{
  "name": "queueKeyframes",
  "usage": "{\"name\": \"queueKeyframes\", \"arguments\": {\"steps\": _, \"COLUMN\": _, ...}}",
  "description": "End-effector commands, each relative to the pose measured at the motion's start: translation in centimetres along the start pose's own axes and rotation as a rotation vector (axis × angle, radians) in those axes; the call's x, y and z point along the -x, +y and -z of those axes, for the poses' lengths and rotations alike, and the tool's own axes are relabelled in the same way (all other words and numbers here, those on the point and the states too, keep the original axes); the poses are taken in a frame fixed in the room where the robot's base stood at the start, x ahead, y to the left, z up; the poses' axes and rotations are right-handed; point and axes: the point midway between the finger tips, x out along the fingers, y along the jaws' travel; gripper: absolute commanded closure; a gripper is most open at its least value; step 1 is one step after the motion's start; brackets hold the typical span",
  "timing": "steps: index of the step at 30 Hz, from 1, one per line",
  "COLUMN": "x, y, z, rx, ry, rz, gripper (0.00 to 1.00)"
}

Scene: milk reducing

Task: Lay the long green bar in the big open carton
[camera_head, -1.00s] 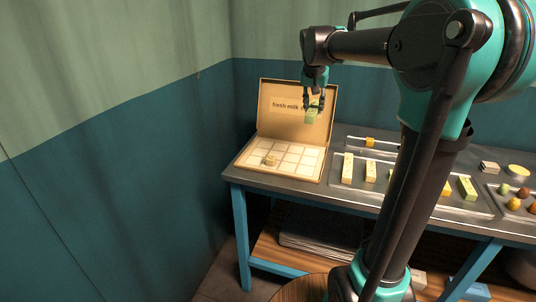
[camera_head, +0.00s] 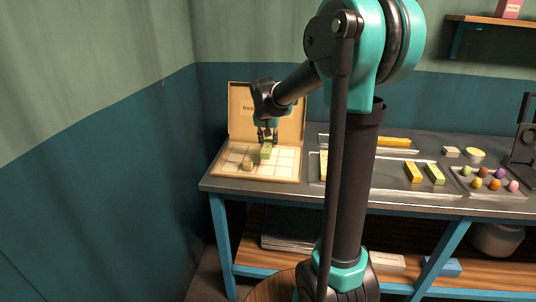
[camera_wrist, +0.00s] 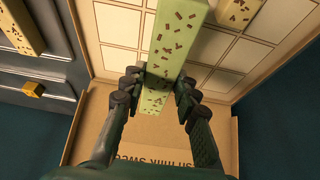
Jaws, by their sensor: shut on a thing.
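The big open carton (camera_head: 229,171) stands at the left end of the table, its lid (camera_head: 241,98) raised at the back. Its inside is marked with a grid of pale squares, also seen in the wrist view (camera_wrist: 120,22). My gripper (camera_head: 267,138) is shut on the long green bar (camera_head: 266,153), which has brown flecks. In the wrist view the bar (camera_wrist: 176,42) runs between the fingers (camera_wrist: 158,84). The bar is over the grid; I cannot tell whether it touches the floor of the carton.
A small tan flecked piece (camera_head: 248,163) sits in the carton left of the bar. To the right, a tray holds a yellow bar (camera_head: 414,172) and another green bar (camera_head: 435,174). A tray of several coloured balls (camera_head: 495,185) lies farther right.

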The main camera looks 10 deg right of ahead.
Motion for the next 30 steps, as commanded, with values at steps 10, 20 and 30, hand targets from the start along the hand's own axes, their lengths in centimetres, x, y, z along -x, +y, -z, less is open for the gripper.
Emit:
{"name": "queueKeyframes", "arguments": {"steps": 10, "x": -3.3, "y": 0.0, "z": -1.3, "rx": 0.000, "ry": 0.000, "rz": 0.000, "gripper": 1.00}}
{"name": "queueKeyframes", "arguments": {"steps": 20, "x": -5.2, "y": 0.0, "z": -2.2, "rx": 0.000, "ry": 0.000, "rz": 0.000, "gripper": 1.00}}
{"name": "queueKeyframes", "arguments": {"steps": 30, "x": -5.5, "y": 0.0, "z": -2.3, "rx": 0.000, "ry": 0.000, "rz": 0.000, "gripper": 0.59}}
